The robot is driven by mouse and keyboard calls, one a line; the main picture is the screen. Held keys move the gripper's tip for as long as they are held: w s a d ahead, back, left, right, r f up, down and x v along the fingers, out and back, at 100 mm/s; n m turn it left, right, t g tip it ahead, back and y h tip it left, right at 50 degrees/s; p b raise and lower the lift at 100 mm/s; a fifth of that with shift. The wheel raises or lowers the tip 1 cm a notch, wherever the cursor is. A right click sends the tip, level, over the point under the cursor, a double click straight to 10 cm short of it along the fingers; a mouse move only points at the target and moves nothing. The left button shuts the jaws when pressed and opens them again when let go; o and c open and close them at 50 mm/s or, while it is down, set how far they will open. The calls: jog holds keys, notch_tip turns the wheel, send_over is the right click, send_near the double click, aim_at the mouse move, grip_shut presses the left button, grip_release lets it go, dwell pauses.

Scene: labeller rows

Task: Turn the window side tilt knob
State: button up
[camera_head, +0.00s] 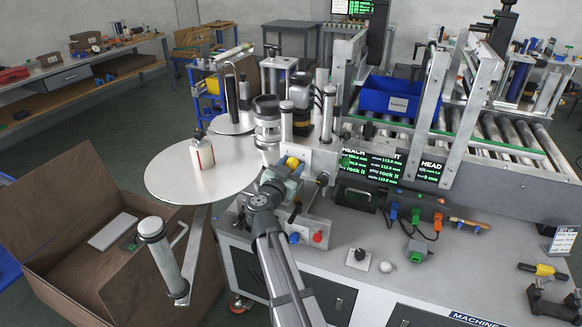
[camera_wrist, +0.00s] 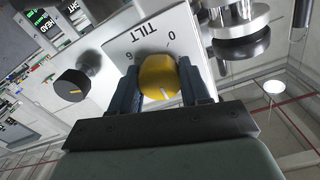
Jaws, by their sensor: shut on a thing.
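A yellow tilt knob (camera_wrist: 160,77) sits on a pale panel (camera_wrist: 120,48) in the wrist view. The panel reads TILT upside down, with number marks beside the knob. A white pointer line shows on the knob's near part. My gripper (camera_wrist: 161,85) has one dark finger on each side of the knob and is shut on it. In the head view the yellow knob (camera_head: 292,162) shows just beyond my gripper (camera_head: 281,176), which partly hides the panel.
A black knob (camera_wrist: 72,85) stands left of the yellow one in the wrist view. In the head view, a white disc (camera_head: 180,178) lies left of the panel. Blue (camera_head: 294,237) and red (camera_head: 318,236) knobs sit below. An open cardboard box (camera_head: 75,215) stands at left.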

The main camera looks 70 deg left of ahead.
jog(key=shift+c, duration=1.1)
jog(key=m, duration=0.3)
jog(key=shift+m, duration=0.4)
jog(key=m, duration=0.4)
jog(key=shift+m, duration=0.3)
jog(key=m, duration=0.9)
jog(key=shift+w+d, duration=0.1)
jog(key=shift+f+m, duration=0.1)
jog(key=shift+m, duration=0.2)
jog(key=o, duration=1.1)
jog(key=shift+c, duration=0.2)
